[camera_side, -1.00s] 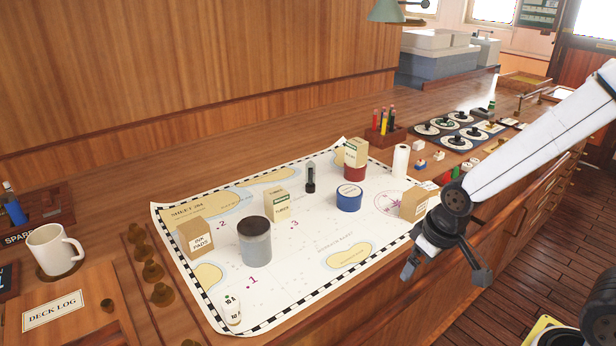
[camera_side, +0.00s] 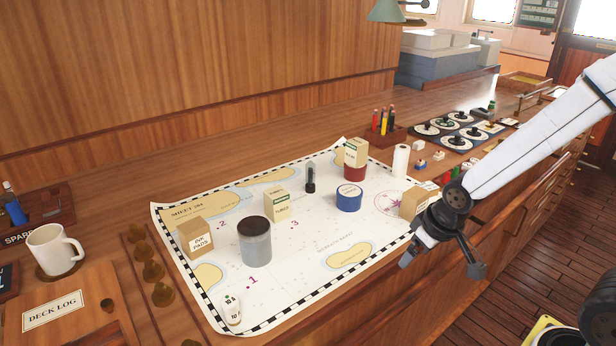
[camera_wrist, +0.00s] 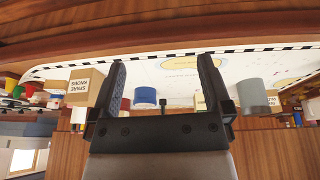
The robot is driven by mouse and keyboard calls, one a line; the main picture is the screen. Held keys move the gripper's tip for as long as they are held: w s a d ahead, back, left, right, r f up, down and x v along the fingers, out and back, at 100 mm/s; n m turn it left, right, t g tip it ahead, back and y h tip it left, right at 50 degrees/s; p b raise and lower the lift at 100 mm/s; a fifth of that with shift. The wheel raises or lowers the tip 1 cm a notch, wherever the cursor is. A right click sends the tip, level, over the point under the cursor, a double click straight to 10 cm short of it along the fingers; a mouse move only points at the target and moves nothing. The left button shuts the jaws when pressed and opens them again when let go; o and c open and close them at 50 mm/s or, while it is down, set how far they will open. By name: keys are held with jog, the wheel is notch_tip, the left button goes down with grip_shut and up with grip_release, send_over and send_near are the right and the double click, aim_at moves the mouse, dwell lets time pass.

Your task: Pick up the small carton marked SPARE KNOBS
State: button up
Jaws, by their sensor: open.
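The SPARE KNOBS carton, a small brown box, stands on the right end of the chart (camera_side: 345,232) in the side view (camera_side: 413,202), partly hidden by my arm. In the wrist view its label reads SPARE KNOBS on the carton (camera_wrist: 85,88), just left of the left finger. My gripper (camera_side: 441,265) is open and empty in the side view, in front of the carton near the counter's front edge. In the wrist view the gripper (camera_wrist: 162,63) has both fingers apart with no object held. The carton is outside the fingers.
A white roll (camera_side: 401,160) stands behind the SPARE KNOBS carton.

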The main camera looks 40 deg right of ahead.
aim_at(417, 193)
jog(key=w+d+t, duration=0.1)
jog(key=w+d, duration=0.1)
jog(key=d, duration=0.2)
jog(key=w+d+t, duration=0.2)
jog(key=d, duration=0.2)
jog(key=w+d+t+h, duration=0.1)
jog(key=w+d, duration=0.2)
jog(key=d, duration=0.1)
jog(key=shift+w+t, duration=0.1)
jog(key=shift+t, duration=0.3)
jog(key=d+t, duration=0.1)
jog(key=d, duration=0.1)
jog(key=d+t, duration=0.1)
jog(key=d, duration=0.1)
jog(key=d+t+y, duration=0.1)
jog(key=d, duration=0.1)
jog(key=shift+w+d+r+t, duration=0.1)
jog(key=shift+w+r+t, duration=0.2)
jog(key=shift+t, duration=0.1)
jog(key=shift+s+d+r+n+t+y, duration=0.2)
jog(key=shift+s+d+n+t+y, duration=0.15)
jog(key=shift+d+t, duration=0.2)
jog(key=shift+a, duration=0.1)
jog(key=shift+x, duration=3.95)
jog(key=shift+a, duration=0.15)
jog(key=c, duration=1)
jog(key=shift+c, duration=0.2)
jog(key=shift+r, duration=0.1)
